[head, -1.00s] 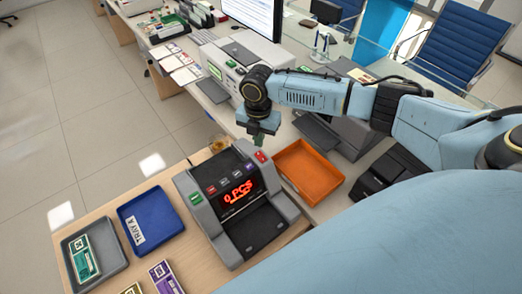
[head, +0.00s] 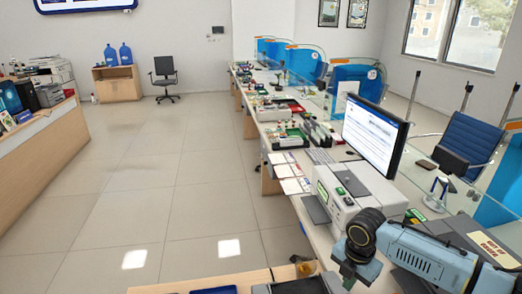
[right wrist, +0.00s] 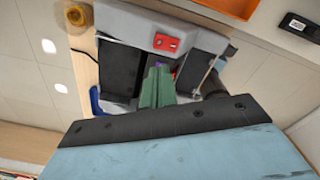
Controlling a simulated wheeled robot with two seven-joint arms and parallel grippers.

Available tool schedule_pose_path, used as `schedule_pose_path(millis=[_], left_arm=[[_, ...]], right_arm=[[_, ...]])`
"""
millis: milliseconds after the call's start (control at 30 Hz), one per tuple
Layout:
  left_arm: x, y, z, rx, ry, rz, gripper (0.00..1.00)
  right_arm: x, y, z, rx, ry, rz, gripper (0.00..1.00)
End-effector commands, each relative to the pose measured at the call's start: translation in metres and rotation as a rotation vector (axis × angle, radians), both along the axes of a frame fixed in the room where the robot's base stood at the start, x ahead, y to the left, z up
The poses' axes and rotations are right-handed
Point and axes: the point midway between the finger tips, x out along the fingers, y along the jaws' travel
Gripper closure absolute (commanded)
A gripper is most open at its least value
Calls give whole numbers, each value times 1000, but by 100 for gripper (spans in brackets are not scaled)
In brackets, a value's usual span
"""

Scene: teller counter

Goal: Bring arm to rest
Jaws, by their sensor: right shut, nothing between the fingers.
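My right arm comes in from the lower right of the head view, its blue-grey links over the counter. My right gripper (head: 347,282) hangs downward at the bottom edge, so its tips are hardly seen there. In the right wrist view, its greenish fingers (right wrist: 155,88) are shut with nothing between them. They are over the grey counting machine (right wrist: 130,30), which has a red button (right wrist: 167,42); I cannot tell the gap. My left gripper is not in view.
A white desktop machine (head: 350,195) and a monitor (head: 373,138) stand beyond my right arm. An orange tray (right wrist: 230,6) is at the wrist view's top edge. A blue tray (head: 214,290) barely shows at the bottom. Open tiled floor (head: 170,200) lies left.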

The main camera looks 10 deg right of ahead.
Motion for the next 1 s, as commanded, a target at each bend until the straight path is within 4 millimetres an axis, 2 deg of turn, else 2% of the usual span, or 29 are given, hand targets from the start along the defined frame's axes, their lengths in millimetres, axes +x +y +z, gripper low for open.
schedule_pose_path(millis=[133, 200, 300, 400, 467, 533, 633, 800, 1000], left_arm=[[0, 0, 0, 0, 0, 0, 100], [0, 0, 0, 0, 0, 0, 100], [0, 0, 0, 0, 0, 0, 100], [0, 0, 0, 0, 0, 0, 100], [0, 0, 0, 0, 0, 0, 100], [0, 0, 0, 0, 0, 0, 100], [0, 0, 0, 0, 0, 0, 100], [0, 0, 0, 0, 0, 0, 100], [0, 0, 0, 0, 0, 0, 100]], right_arm=[[-38, 57, -23, 66, -2, -84, 100], [-59, 86, -30, 109, -12, -166, 100], [-87, 119, -33, 174, -28, -315, 100], [-113, 141, -30, 240, -38, -495, 100], [-128, 148, -27, 275, -42, -620, 100], [-144, 152, -22, 311, -47, -780, 100], [-166, 147, -13, 350, -54, -1024, 100], [-195, 123, -2, 368, -75, -1377, 100], [-223, 93, 6, 354, -108, -1673, 100]])
